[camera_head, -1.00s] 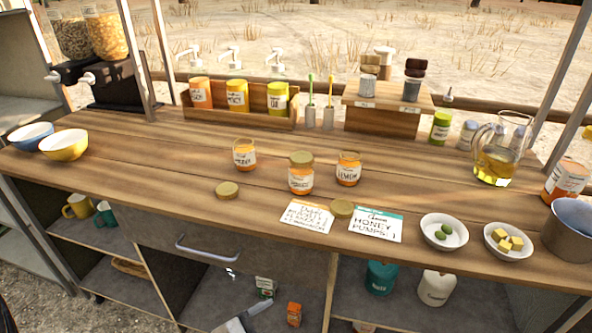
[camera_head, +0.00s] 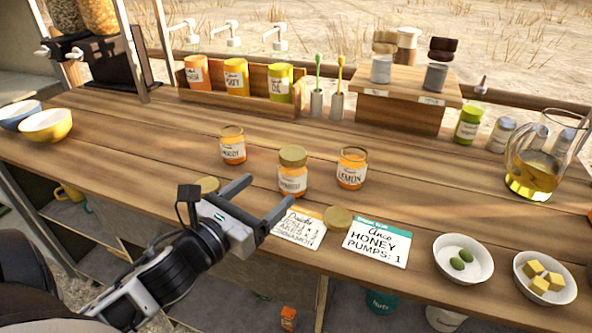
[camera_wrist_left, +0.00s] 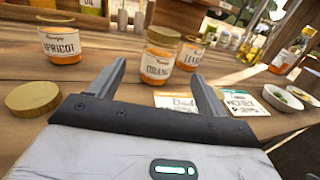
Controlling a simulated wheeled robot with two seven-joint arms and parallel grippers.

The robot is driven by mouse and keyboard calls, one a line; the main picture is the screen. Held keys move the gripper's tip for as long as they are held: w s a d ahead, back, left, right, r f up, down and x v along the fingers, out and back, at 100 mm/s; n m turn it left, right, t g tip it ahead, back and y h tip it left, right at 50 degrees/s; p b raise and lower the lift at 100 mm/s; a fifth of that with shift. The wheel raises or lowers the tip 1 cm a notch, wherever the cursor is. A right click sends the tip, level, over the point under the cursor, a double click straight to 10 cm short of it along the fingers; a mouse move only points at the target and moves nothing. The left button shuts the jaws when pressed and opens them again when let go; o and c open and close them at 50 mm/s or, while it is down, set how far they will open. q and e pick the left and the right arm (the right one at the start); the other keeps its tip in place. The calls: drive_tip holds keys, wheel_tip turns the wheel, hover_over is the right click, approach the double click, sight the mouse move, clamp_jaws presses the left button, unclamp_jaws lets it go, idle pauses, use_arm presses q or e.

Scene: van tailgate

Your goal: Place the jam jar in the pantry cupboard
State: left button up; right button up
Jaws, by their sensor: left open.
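Three jam jars stand on the wooden counter. The lidded middle jar (camera_head: 292,172) shows in the left wrist view (camera_wrist_left: 160,58) with a label reading like "orange". The apricot jar (camera_head: 232,146) to its left and the lemon jar (camera_head: 351,168) to its right look lidless. My left gripper (camera_head: 272,193) is open and empty, in front of the middle jar. In the left wrist view, that jar stands beyond and between the fingers, apparently untouched. My right gripper is not in view. Open shelves show below the counter; I cannot tell which part is the pantry cupboard.
Loose gold lids lie on the counter, one (camera_head: 208,185) by my left gripper and one (camera_head: 338,219) by the cards. A honey card (camera_head: 377,243), an olive bowl (camera_head: 462,259), a cube bowl (camera_head: 544,278) and a glass jug (camera_head: 536,170) stand right. Bare wood lies behind the jars.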

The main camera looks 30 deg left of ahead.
sight(298, 165)
use_arm(q)
drive_tip(key=w, duration=1.1)
drive_tip(key=shift+w+d+f+p, duration=0.15)
drive_tip(key=shift+f+p, duration=0.1)
drive_tip(key=shift+p, duration=0.1)
drive_tip(key=c, duration=1.3)
